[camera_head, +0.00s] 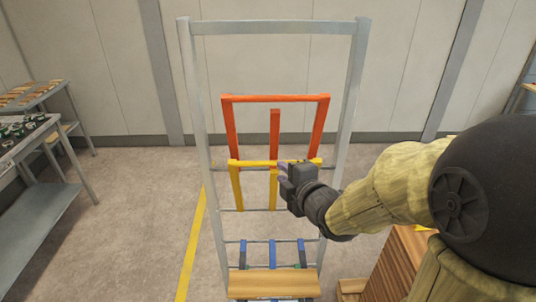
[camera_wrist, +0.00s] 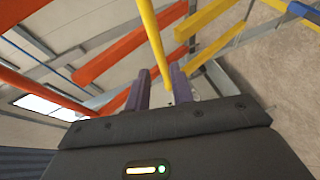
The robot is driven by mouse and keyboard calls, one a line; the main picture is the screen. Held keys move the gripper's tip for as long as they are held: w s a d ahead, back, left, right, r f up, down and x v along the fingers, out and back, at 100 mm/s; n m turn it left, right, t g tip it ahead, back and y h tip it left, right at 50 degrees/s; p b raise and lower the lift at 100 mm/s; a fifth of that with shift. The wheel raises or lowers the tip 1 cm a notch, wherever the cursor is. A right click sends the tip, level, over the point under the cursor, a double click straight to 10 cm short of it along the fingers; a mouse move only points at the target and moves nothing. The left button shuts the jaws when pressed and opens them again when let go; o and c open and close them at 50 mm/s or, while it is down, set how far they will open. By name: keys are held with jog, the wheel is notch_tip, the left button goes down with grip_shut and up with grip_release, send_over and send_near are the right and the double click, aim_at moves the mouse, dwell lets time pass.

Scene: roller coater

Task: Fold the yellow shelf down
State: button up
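The yellow shelf (camera_head: 248,163) is a frame with a top crossbar and arms. It stands folded up in the middle of a grey metal rack (camera_head: 199,120). My gripper (camera_head: 284,171) is at the right half of its crossbar and hides part of it. In the wrist view, my gripper's two purple fingers (camera_wrist: 159,78) are apart. A yellow bar (camera_wrist: 152,35) of the shelf runs down between them, closer to the right finger. A gap shows beside the left finger, so the fingers look open around the bar.
A red shelf (camera_head: 275,98) stands folded up above the yellow one. Blue arms (camera_head: 272,253) below are folded down, with a wooden board (camera_head: 273,284) at their front. Grey tables (camera_head: 40,225) with parts stand at left. A wooden box (camera_head: 400,262) is at lower right.

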aim_at(272, 164)
jog(key=p+x, duration=0.2)
jog(key=x, duration=0.7)
jog(key=shift+w+f+p, duration=0.1)
jog(key=shift+w+p, duration=0.15)
jog(key=shift+p, duration=0.05)
jog(key=shift+c, duration=0.4)
grip_shut()
